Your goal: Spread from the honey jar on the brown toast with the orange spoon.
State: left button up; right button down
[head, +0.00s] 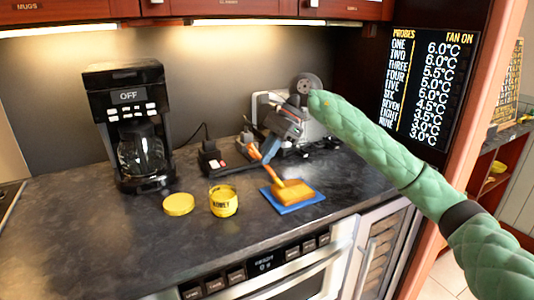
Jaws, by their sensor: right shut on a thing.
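A yellow open jar (223,201) marked honey stands on the dark counter, with its round yellow lid (178,204) lying to its left. The brown toast (294,192) lies on a blue square mat or plate (309,206) to the right of the jar. My right gripper (268,152) is above and behind the toast, shut on the orange spoon (273,171). The spoon slants down to the toast's left far edge. Its lower end blends with the toast, so I cannot tell if they touch. My left gripper is not in view.
A black coffee maker (129,125) with a glass pot stands at the back left. A small black device (211,158) and a grey machine (268,104) stand behind the spoon. An oven front (262,281) is below the counter edge. The front left counter is clear.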

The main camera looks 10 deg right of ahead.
jog(key=shift+d, duration=0.1)
jog(key=shift+w+d+b, duration=0.15)
jog(key=shift+w+d, duration=0.1)
jog(key=shift+d, duration=0.4)
jog(key=shift+w+d+b, duration=0.15)
jog(key=shift+w+d, duration=0.05)
jog(key=shift+d, duration=0.4)
jog(key=shift+w+d+b, duration=0.2)
jog(key=shift+d, duration=0.45)
jog(key=shift+w+d+b, duration=0.2)
jog(key=shift+d, duration=0.45)
jog(key=shift+a, duration=0.15)
jog(key=shift+s+a, duration=0.25)
jog(key=shift+a, duration=0.35)
jog(key=shift+s+a, duration=0.2)
jog(key=shift+a, duration=0.4)
jog(key=shift+a, duration=0.1)
